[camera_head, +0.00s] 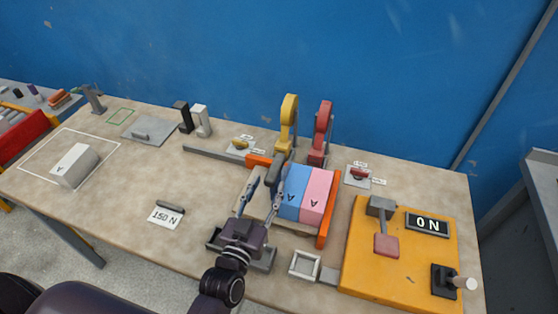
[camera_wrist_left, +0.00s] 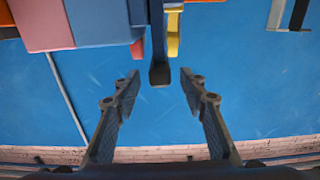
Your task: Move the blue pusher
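A blue panel (camera_head: 292,190) and a pink panel (camera_head: 316,190), each marked A, lie side by side in an orange-edged mould (camera_head: 326,228). A dark blue-grey bar (camera_head: 277,175), perhaps the blue pusher, stands at the blue panel's far left corner. In the left wrist view a dark bar (camera_wrist_left: 159,70) with a thick end lies beside the blue panel (camera_wrist_left: 105,20). My left gripper (camera_head: 263,182) is open left of the blue panel. In the left wrist view its fingertips (camera_wrist_left: 160,88) stand apart on both sides of the bar's end, with visible gaps. My right gripper is not in view.
A yellow clamp (camera_head: 289,115) and a red clamp (camera_head: 322,125) stand behind the panels. An orange board (camera_head: 405,270) with a 0 N display (camera_head: 428,223) is at right. A white block (camera_head: 75,165) sits left. The table between is mostly clear, with a 150 N card (camera_head: 166,216).

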